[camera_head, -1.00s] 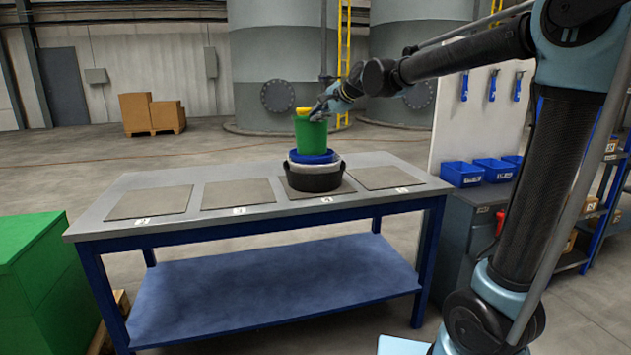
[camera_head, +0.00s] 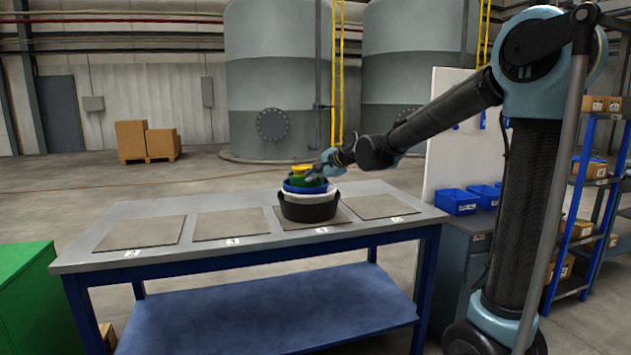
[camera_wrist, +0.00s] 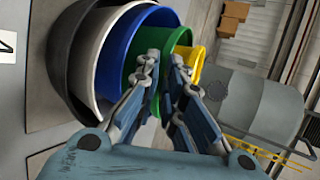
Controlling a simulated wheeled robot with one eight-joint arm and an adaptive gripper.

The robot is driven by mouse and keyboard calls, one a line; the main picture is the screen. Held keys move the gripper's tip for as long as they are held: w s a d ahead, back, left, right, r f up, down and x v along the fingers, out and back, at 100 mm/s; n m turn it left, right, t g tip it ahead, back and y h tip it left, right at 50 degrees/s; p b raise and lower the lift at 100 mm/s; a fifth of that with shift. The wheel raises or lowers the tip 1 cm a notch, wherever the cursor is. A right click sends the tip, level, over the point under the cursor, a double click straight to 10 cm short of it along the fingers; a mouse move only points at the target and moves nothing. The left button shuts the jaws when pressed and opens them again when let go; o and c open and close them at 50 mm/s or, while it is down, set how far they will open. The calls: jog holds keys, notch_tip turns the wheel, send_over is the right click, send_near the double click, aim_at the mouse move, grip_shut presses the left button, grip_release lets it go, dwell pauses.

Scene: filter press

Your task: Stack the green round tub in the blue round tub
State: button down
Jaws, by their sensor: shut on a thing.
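The green round tub (camera_head: 300,181) sits low inside the blue round tub (camera_head: 291,188), with only its upper part showing in the head view. The wrist view shows the green tub (camera_wrist: 125,65) nested within the blue rim (camera_wrist: 106,58). A yellow piece (camera_head: 301,167) shows at the green tub's top, and it also shows in the wrist view (camera_wrist: 192,65). My gripper (camera_head: 313,175) is shut on the green tub's wall at the rim; its fingers (camera_wrist: 166,60) straddle that wall in the wrist view. Whether the green tub's bottom touches the blue one is hidden.
The blue tub sits in a white tub (camera_head: 331,194) inside a black tub (camera_head: 309,209) on a grey mat of the workbench (camera_head: 270,248). Other mats (camera_head: 232,224) are bare. Blue bins (camera_head: 457,202) stand at right; a green box (camera_head: 25,300) stands at left.

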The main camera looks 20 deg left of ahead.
jog(key=shift+f, duration=0.45)
jog(key=c, duration=1.7)
grip_release()
jog(key=shift+v, duration=6)
